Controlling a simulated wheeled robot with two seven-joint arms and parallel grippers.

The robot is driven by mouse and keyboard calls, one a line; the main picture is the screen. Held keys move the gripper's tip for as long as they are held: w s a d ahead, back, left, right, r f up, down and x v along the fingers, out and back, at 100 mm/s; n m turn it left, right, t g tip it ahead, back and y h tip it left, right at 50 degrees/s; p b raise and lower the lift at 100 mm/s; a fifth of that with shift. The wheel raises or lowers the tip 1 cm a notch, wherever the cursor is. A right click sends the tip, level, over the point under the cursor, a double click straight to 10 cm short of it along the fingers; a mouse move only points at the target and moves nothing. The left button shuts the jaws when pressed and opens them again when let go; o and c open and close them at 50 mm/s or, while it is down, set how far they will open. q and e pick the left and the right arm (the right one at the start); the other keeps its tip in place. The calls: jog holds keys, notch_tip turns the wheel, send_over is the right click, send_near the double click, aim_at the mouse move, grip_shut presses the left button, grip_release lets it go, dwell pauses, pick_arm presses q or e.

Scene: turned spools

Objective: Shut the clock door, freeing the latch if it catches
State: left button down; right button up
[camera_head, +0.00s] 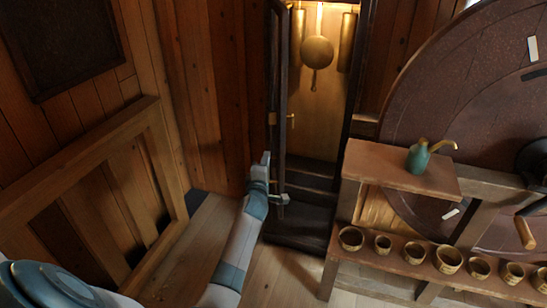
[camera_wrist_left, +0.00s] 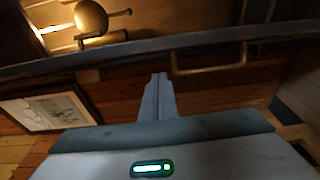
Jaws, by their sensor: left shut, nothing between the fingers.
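The tall dark clock case (camera_head: 318,222) stands at the back centre, with a brass pendulum (camera_head: 317,52) and brass weights inside. Its clock door (camera_head: 281,75) stands open at the left side of the case, seen almost edge-on. Small brass fittings show on the door; I cannot tell which is the latch. In the left wrist view a brass handle (camera_wrist_left: 210,68) hangs from the dark door frame (camera_wrist_left: 130,50). My left gripper (camera_head: 265,157) is shut and empty, close to the door's lower left side; its fingers (camera_wrist_left: 159,80) point at the frame. I cannot tell whether they touch.
A wooden bench (camera_head: 400,170) with a teal jug (camera_head: 418,157) stands right of the clock. Several small bowls (camera_head: 383,244) line its lower shelf. A large round wheel (camera_head: 460,90) stands behind it. A wooden panelled frame (camera_head: 150,170) is at left.

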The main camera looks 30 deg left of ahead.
pick_arm(q)
jog(key=shift+w+d, duration=0.8)
jog(key=shift+d, duration=0.3)
pick_arm(e)
jog(key=shift+d+r, duration=0.3)
jog(key=shift+r, duration=0.05)
pick_arm(q)
jog(key=shift+w+d, duration=0.1)
jog(key=shift+d, duration=0.05)
pick_arm(e)
jog(key=shift+w+d, duration=0.1)
jog(key=shift+w, duration=0.05)
